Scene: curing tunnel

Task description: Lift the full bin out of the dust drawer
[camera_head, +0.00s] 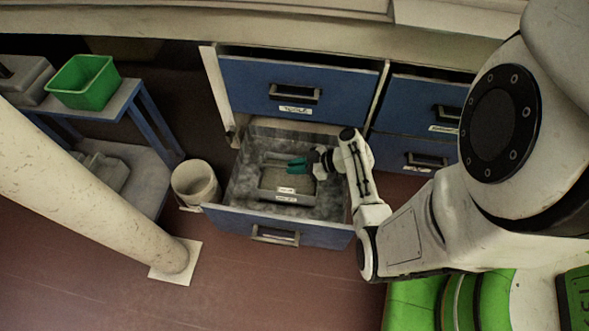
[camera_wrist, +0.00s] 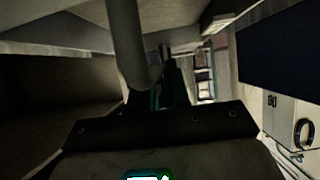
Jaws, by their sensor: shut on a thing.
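The dust drawer (camera_head: 325,225) is a blue-fronted drawer pulled open at the bottom of the cabinet, its inside grey and dusty. The full bin (camera_head: 287,197) is a grey box with small white labels on its near side, inside the drawer. In the head view my gripper (camera_head: 297,164) reaches into the drawer from the right, its teal fingers at the far part of the bin. In the wrist view my gripper (camera_wrist: 165,90) is dark and shut around a rounded grey bar, seemingly the bin's handle. The exact grip and the bin's underside are hidden.
Closed blue drawers (camera_head: 296,92) stand above and to the right. A cream bucket (camera_head: 196,184) stands left of the open drawer. A blue-legged bench (camera_head: 150,110) carries a green bin (camera_head: 83,82). A pale post (camera_head: 95,185) rises at front left. Red floor is clear in front.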

